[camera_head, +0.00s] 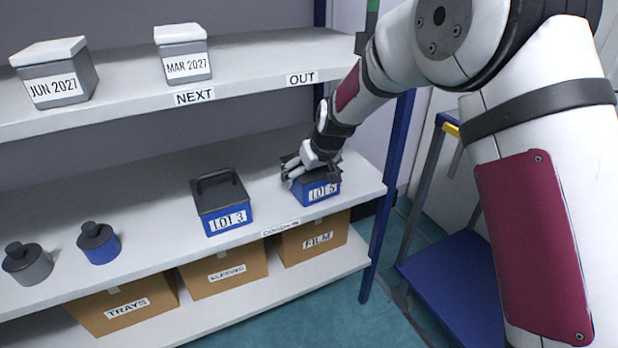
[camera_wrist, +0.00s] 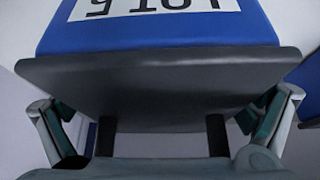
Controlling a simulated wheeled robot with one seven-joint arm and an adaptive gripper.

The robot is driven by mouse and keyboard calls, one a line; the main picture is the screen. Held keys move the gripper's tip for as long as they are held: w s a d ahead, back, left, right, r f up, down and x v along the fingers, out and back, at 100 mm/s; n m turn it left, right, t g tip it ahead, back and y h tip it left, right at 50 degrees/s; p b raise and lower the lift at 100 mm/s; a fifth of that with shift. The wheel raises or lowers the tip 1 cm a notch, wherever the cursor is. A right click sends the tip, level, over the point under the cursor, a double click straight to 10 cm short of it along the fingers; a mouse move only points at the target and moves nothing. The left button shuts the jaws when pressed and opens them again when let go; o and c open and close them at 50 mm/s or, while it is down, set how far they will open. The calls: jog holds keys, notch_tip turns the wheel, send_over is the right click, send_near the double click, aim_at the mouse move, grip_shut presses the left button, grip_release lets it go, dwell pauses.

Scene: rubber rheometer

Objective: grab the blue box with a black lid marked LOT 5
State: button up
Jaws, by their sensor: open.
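The blue box with a black lid marked LOT 5 (camera_head: 317,191) stands on the middle shelf at its right end. In the wrist view its blue front with the upside-down label (camera_wrist: 155,30) and its dark lid (camera_wrist: 160,85) fill the middle. My gripper (camera_head: 312,170) is at the top of this box and hides most of the lid in the head view. In the wrist view its two fingers (camera_wrist: 162,128) are spread apart, one on each side of the lid. I cannot tell whether they touch it.
A similar LOT 3 box (camera_head: 222,204) with a handled black lid stands to the left on the same shelf (camera_head: 150,200). Two small jars (camera_head: 98,243) are farther left. Grey boxes (camera_head: 183,55) stand on the shelf above. A blue post (camera_head: 385,190) rises close on the right.

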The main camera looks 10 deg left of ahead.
jog(key=c, duration=1.2)
jog(key=shift+r, duration=0.1)
jog(key=shift+c, duration=1.4)
jog(key=shift+r, duration=0.1)
